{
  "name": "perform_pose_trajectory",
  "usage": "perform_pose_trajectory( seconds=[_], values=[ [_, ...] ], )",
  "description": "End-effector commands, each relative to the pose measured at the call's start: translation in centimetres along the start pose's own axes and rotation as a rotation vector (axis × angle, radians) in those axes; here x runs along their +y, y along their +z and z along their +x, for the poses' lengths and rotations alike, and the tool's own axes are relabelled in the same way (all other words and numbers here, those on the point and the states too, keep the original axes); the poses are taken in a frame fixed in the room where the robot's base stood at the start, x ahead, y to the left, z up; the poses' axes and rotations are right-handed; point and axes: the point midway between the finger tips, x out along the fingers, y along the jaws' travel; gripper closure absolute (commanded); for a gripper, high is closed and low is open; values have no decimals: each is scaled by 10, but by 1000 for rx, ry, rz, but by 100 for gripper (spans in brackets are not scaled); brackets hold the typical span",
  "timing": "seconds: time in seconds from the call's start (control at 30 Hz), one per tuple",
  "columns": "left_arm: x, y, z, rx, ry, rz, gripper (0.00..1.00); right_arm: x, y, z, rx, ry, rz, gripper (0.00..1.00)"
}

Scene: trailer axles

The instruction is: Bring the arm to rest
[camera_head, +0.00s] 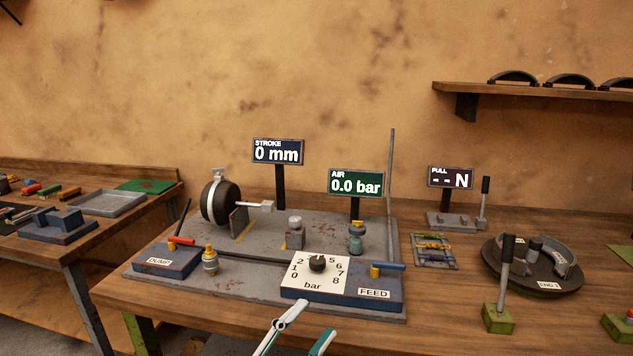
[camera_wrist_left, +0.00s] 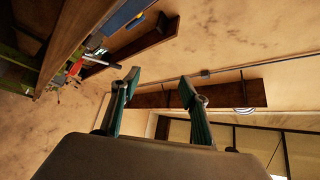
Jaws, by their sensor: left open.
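My left gripper (camera_head: 300,328) shows at the bottom middle of the head view, in front of the workbench's near edge. Only its fingers are in that view. In the left wrist view its two fingers (camera_wrist_left: 159,90) stand wide apart with nothing between them. It is open and empty, apart from the bench objects. My right gripper is in neither view.
A workbench (camera_head: 440,330) carries a test rig plate (camera_head: 225,285) with a DUMP block (camera_head: 165,262), a FEED block (camera_head: 375,293) and a pressure dial (camera_head: 317,264). Displays read 0 mm and 0.0 bar. A round fixture (camera_head: 500,268) and upright levers stand at right. A second bench (camera_head: 110,225) is at left.

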Motion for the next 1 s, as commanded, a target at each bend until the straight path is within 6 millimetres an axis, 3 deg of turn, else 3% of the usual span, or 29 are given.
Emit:
perform_pose_trajectory(
  seconds=[0.1,0.3,0.5,0.6,0.7,0.8,1.0],
  values=[
    [30,54,-55,-237,10,-177,55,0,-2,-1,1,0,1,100],
    [86,116,-166,-599,27,-431,55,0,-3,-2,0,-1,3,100],
    [139,140,-284,-915,40,-635,55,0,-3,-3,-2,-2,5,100],
    [157,141,-330,-1029,43,-705,55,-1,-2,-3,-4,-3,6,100],
    [168,138,-361,-1105,45,-750,55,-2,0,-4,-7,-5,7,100],
    [174,137,-378,-1145,45,-775,55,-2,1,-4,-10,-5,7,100],
    [176,136,-382,-1156,45,-780,55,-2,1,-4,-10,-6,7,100]
  ],
)
